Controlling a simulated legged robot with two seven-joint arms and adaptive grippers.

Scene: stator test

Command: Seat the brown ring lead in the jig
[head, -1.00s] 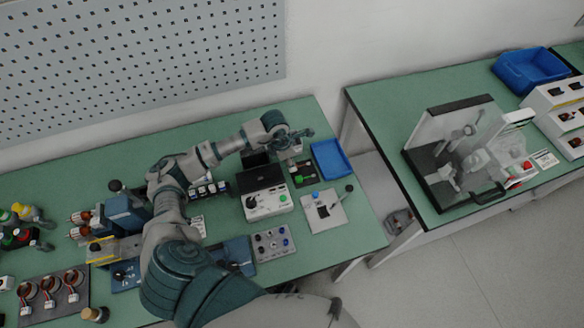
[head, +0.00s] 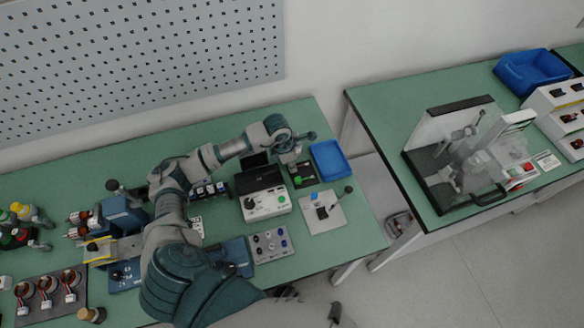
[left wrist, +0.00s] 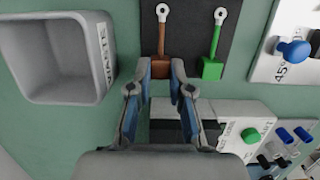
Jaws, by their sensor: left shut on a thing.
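My left gripper (left wrist: 161,70) is shut on the brown block of the brown ring lead (left wrist: 161,44) in the left wrist view. The lead's metal ring points away from the gripper, over a black mat. I cannot tell whether the lead touches the mat. A green ring lead (left wrist: 212,62) lies beside it on the mat. In the head view my left gripper (head: 305,137) is small, beyond the tester box. A pale plate with a lever and a blue knob (head: 322,212), possibly the jig, stands nearby. It also shows in the left wrist view (left wrist: 270,68).
A bin (head: 330,160) stands beside the mat (head: 305,172). The tester box (head: 265,204) stands close to my arm. A knob panel (head: 270,244) lies in front of it. A second table (head: 380,105) with a clear-guarded machine (head: 465,155) is across a gap.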

